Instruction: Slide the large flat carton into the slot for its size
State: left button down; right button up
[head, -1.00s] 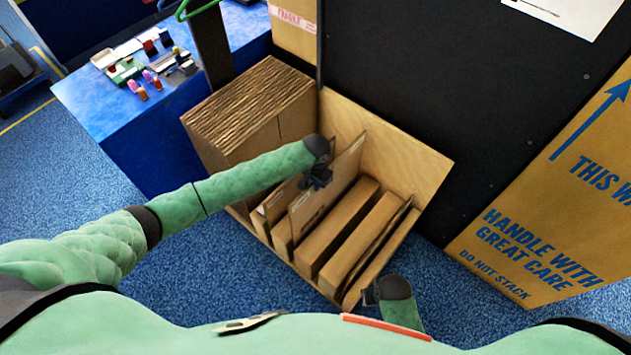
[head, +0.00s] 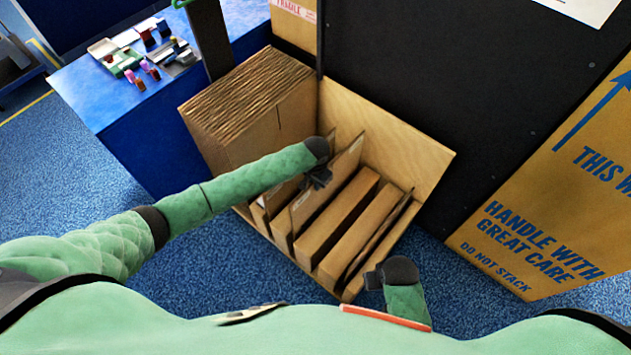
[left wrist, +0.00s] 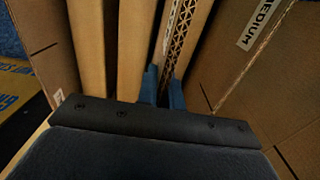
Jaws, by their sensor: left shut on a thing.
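My left gripper (head: 318,178) is shut on the edge of a flat brown carton (head: 346,162), above the wooden rack (head: 400,150). In the left wrist view its blue fingertips (left wrist: 162,88) pinch the carton's corrugated edge (left wrist: 184,38). The held carton stands upright among other cartons in the rack; its lower part is hidden, so I cannot tell how deep it sits. A label reading MEDIUM (left wrist: 262,20) is on the brown board to its right in the wrist view. My right gripper (head: 376,280) is low beside the rack's near right corner; its fingers are unclear.
Thick cartons (head: 338,218) stand to the right of the held one. A big stack of cardboard (head: 245,105) adjoins the rack's left side. A blue table (head: 95,95) with small items is at left. A large printed carton (head: 540,210) leans at right against a black panel.

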pick_arm(q)
jog(key=shift+f, duration=0.1)
pick_arm(e)
jog(key=shift+s+r, duration=0.2)
jog(key=shift+s, duration=0.05)
